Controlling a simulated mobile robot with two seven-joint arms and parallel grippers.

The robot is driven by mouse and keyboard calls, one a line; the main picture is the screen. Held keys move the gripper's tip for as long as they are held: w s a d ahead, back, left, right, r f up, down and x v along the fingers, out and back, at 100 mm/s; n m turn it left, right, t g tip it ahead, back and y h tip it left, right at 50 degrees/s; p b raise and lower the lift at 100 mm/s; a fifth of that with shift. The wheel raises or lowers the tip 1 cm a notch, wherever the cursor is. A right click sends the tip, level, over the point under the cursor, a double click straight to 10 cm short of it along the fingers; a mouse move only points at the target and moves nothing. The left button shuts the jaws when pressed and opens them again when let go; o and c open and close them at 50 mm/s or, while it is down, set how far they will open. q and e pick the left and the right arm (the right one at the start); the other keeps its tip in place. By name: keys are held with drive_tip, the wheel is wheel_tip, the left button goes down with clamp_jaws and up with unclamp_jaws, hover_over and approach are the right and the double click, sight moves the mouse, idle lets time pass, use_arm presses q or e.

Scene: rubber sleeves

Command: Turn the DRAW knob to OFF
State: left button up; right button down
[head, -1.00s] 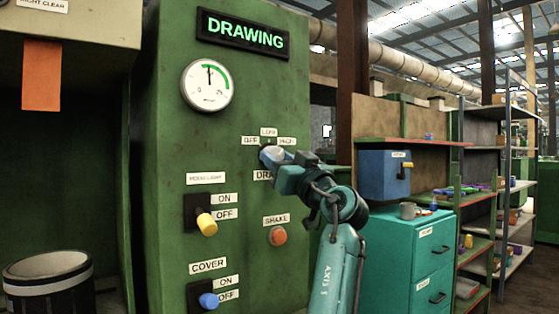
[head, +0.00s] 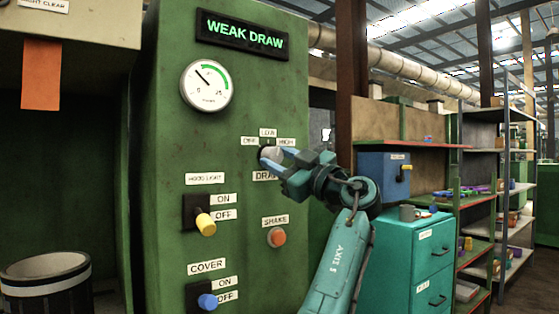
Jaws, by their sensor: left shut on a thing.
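The DRAW knob (head: 268,154) is on the front of the green cabinet, with OFF (head: 250,141), LOW (head: 268,132) and HIGH (head: 286,142) labels above it. My left gripper (head: 274,156) is shut on the knob. Its fingers and body hide part of the knob and of the DRAW label below, so I cannot tell exactly where the knob points. The lit display (head: 242,35) reads WEAK DRAW. The gauge (head: 207,86) needle points up and to the left. My right gripper is not in view.
Below are the hood light switch (head: 205,222), the orange SHAKE button (head: 277,237) and the blue COVER switch (head: 207,301). A teal drawer cabinet (head: 425,262) and a blue box (head: 376,176) stand to the right, behind my arm.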

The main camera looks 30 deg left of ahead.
use_arm(q)
drive_tip(key=n, duration=0.1)
drive_tip(key=n+g+p, duration=0.1)
drive_tip(key=n+g, duration=0.1)
drive_tip(key=shift+r+n, duration=0.25)
drive_tip(key=shift+n, duration=0.15)
drive_tip(key=shift+w+n+g+h+p, duration=0.1)
drive_tip(key=shift+n+g+h+p, duration=0.3)
drive_tip(key=shift+n+p, duration=0.55)
drive_tip(key=n+g+h+p, duration=0.1)
drive_tip(key=n+p, duration=0.1)
drive_tip(key=n, duration=0.3)
drive_tip(key=shift+d+r, duration=0.1)
drive_tip(key=shift+r, duration=0.05)
drive_tip(key=shift+n+h+p, duration=0.6)
drive_tip(key=shift+n+p, duration=0.1)
drive_tip(key=shift+n, duration=0.75)
drive_tip(key=shift+p, duration=0.3)
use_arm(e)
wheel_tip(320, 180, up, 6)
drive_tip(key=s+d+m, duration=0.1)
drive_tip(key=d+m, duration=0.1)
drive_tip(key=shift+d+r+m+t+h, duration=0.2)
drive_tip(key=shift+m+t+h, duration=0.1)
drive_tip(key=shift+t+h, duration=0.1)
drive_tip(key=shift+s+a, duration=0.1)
